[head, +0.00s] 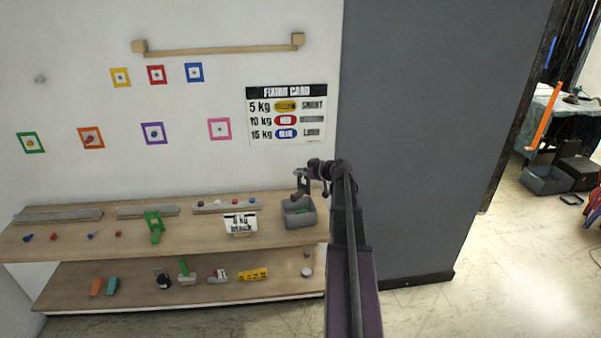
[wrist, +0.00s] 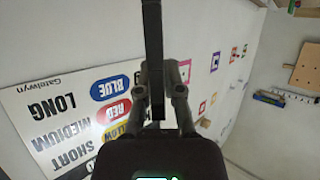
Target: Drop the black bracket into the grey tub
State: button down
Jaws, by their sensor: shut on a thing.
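My gripper (head: 301,188) is over the right end of the upper shelf, above the grey tub (head: 300,222). In the wrist view my gripper (wrist: 158,78) is shut on the black bracket (wrist: 152,40), a long dark bar running up to the top edge of the picture. In the head view the bracket is too small and dark to tell from the gripper. The tub stands on the shelf and has something green inside. The tub is not seen in the wrist view.
A small sign (head: 240,223) stands left of the tub. The upper shelf (head: 80,250) carries grey rails, a green bracket (head: 154,225) and small coloured pieces. The lower shelf holds several items. A fixing card (head: 287,115) and coloured frames are on the wall. A grey wall is at right.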

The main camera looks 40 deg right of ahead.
jog(key=shift+f, duration=0.3)
jog(key=c, duration=0.7)
grip_release()
jog(key=shift+r, duration=0.15)
